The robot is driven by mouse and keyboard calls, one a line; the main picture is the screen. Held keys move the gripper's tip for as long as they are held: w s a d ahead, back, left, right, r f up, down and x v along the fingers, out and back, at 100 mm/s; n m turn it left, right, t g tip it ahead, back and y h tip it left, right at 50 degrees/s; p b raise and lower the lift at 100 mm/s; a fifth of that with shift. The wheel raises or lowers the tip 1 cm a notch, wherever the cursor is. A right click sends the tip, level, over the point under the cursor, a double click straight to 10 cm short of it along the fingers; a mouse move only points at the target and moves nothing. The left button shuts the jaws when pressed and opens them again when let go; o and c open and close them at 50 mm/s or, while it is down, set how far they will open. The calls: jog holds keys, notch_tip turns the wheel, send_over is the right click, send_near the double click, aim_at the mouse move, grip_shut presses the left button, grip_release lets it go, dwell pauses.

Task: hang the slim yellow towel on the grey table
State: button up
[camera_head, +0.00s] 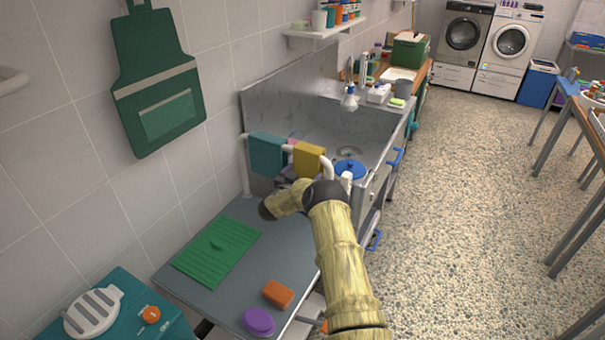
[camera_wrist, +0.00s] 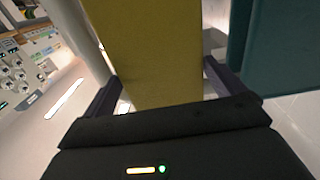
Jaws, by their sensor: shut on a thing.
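The slim yellow towel (camera_head: 308,160) hangs over a white rail (camera_head: 328,166) at the far end of the grey table (camera_head: 220,212). A wider teal towel (camera_head: 268,153) hangs to its left on the same rail. In the wrist view, the yellow towel (camera_wrist: 145,50) fills the space between the fingers of my gripper (camera_wrist: 160,85), which is shut on it. The teal towel (camera_wrist: 281,45) is close by on the right in that view, apart from the fingers. In the head view my arm hides the gripper.
The table holds a green ridged mat (camera_head: 217,248), an orange block (camera_head: 278,294) and a purple oval thing (camera_head: 259,321). Beyond the rail are a blue-lidded pot (camera_head: 350,170) and a steel sink (camera_head: 348,150). A green apron (camera_head: 155,80) hangs on the left wall.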

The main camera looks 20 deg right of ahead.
jog(key=o, duration=0.6)
jog(key=shift+o, duration=0.2)
jog(key=shift+a+f, duration=0.1)
jog(key=shift+s+a, duration=0.4)
jog(key=shift+a, duration=0.15)
jog(key=b+v, duration=0.3)
jog(key=v, duration=1.3)
